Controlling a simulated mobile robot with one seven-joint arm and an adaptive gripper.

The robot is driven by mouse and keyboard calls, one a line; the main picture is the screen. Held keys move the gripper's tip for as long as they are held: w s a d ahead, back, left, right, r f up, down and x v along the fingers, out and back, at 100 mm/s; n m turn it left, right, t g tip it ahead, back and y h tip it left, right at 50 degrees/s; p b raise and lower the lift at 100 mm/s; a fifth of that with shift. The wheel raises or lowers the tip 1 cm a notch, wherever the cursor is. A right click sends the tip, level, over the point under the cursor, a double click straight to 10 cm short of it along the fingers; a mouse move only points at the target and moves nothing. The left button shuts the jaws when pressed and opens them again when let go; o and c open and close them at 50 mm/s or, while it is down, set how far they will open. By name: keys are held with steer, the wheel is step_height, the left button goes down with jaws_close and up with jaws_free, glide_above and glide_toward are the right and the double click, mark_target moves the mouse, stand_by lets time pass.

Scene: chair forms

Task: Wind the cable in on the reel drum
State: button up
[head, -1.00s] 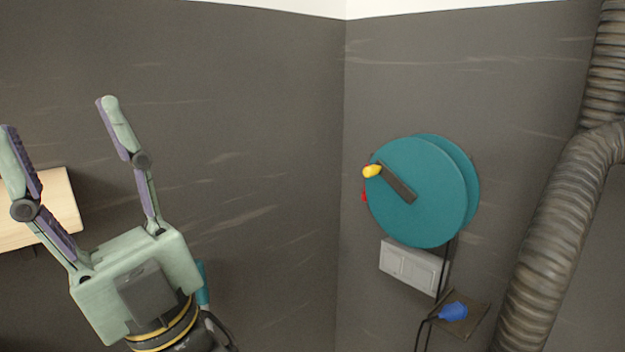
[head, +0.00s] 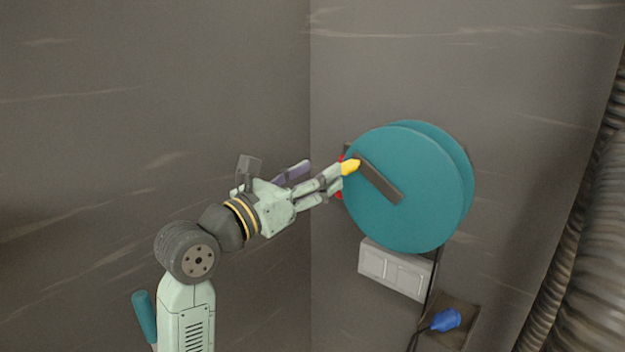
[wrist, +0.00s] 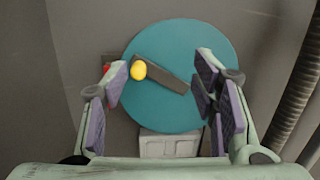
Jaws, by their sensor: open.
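The teal reel drum (head: 410,195) is mounted on the wall in the head view and also fills the middle of the wrist view (wrist: 200,110). A dark crank arm (head: 380,180) lies across its face, with a yellow handle (head: 350,167) at its upper-left end. My gripper (head: 322,180) is at the drum's left side, its fingertips close to the yellow handle. In the wrist view my gripper (wrist: 160,75) is open, with the yellow handle (wrist: 138,70) between the fingers, nearer the left one. Contact cannot be told. The dark cable (head: 432,285) hangs below the drum, with a blue plug (head: 446,320) near it.
A light grey double wall box (head: 395,268) sits below the drum. A ribbed grey duct (head: 585,210) runs down the right side. Something red (wrist: 106,69) shows behind the left finger. The wall left of my arm is clear.

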mark_target(343, 170)
steer(key=w+d+f, duration=0.1)
steer(key=w+d, duration=0.1)
steer(key=w, duration=0.2)
steer(key=w+d+f+y+p, duration=0.1)
steer(key=w+d, duration=0.1)
steer(key=w, duration=0.3)
steer(key=w+d+f+y+p, duration=0.1)
steer(key=w+d, duration=0.1)
steer(key=w, duration=0.2)
steer(key=shift+w+d+f, duration=0.15)
steer(key=shift+d+f, duration=0.05)
steer(key=shift+f, duration=0.1)
steer(key=shift+c, duration=0.3)
steer(key=c, duration=1)
steer(key=o, duration=0.5)
